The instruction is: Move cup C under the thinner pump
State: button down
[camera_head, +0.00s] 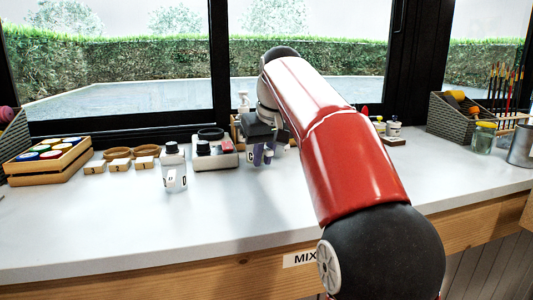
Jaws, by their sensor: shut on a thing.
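My gripper (263,155) is above the back middle of the white counter, pointing down. I cannot tell whether the cup touches the counter. A white pump bottle (243,102) stands behind my gripper, by the window; only its top shows, and I cannot read a label on it. My gripper and red arm hide the space in front of it.
A clear bottle marked D (175,172) stands left of my gripper, near a white tray (215,160) with dark-topped things. A wooden crate of paint jars (48,160) is at left. The front counter (130,235) is clear.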

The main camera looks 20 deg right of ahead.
jog(key=shift+w+r+p, duration=0.25)
jog(key=shift+w+p, duration=0.25)
jog(key=shift+w, duration=0.05)
jog(key=w+p, duration=0.3)
jog(key=shift+w, duration=0.15)
jog(key=shift+w+f, duration=0.25)
jog(key=shift+w, duration=1)
jog(key=shift+f+b, duration=0.5)
jog(key=shift+f, duration=0.2)
jog(key=c, duration=1.3)
grip_release()
jog(key=shift+c, duration=0.2)
jog(key=shift+r, duration=0.1)
